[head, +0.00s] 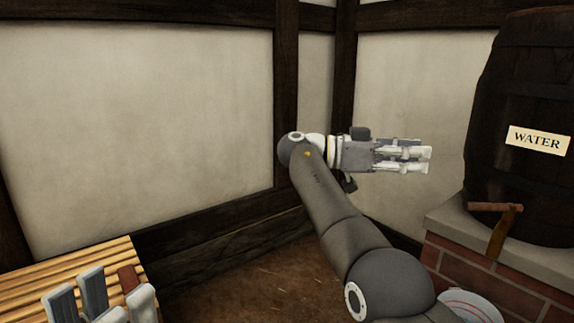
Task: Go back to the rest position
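My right arm rises from the bottom and bends at its wrist. My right gripper (428,158) points to the right in mid-air, in front of the pale wall and left of the barrel. Its light grey fingers lie nearly level and close together in this view. I see nothing held in it, but cannot tell how far it is open. My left gripper (100,302) shows only in part at the bottom left edge, in front of a slatted wooden surface. Its grey fingers point up and stand apart. A small red-brown piece (128,278) shows between or behind them; I cannot tell if they touch it.
A dark barrel (500,110) with a label "WATER" (539,139) stands on a brick base (478,272) at the right. A wooden tap (497,208) sticks out from it. The slatted wooden surface (70,270) is at the lower left. Brown floor (255,275) shows between.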

